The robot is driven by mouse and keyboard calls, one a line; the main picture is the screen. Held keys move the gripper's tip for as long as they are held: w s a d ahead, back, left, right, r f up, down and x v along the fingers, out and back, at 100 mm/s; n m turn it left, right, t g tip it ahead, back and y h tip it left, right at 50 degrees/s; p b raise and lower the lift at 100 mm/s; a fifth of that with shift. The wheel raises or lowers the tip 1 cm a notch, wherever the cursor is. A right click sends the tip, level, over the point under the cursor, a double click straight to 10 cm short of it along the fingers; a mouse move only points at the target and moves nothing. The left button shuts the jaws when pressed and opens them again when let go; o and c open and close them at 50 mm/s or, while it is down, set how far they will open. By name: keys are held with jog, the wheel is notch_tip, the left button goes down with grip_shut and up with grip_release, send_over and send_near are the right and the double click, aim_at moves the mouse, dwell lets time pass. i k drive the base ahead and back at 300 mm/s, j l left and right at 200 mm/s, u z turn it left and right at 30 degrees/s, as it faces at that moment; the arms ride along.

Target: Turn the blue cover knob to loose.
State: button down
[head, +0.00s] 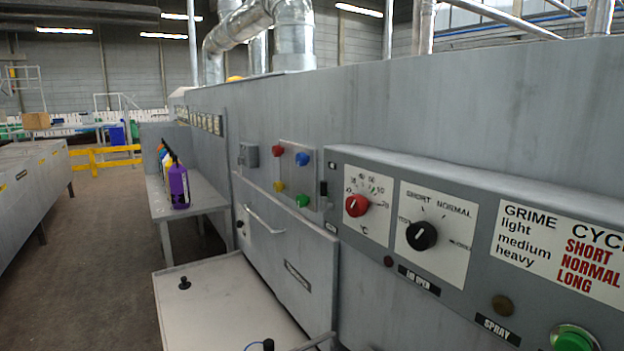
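A small blue knob or button (302,159) is at the upper right of a square grey plate (291,173) on the front of the grey machine. A red one (281,149) is to its left, with a yellow one (279,186) and a green one (303,201) below. No label reading "loose" can be made out, and the blue one's turn position is too small to tell. A dark, partly blue piece (267,345) is cut off at the bottom edge; I cannot tell what it is. My gripper is not in view.
A control panel with a red dial (357,206) and a black dial (421,236) juts out at right. A pale flat top with a black knob (184,283) lies below the plate. A side table (160,208) holds several coloured bottles. The floor at left (90,270) is clear.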

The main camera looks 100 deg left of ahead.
aim_at(302, 159)
jog(key=k+l+u, duration=0.15)
jog(key=u, duration=1.3)
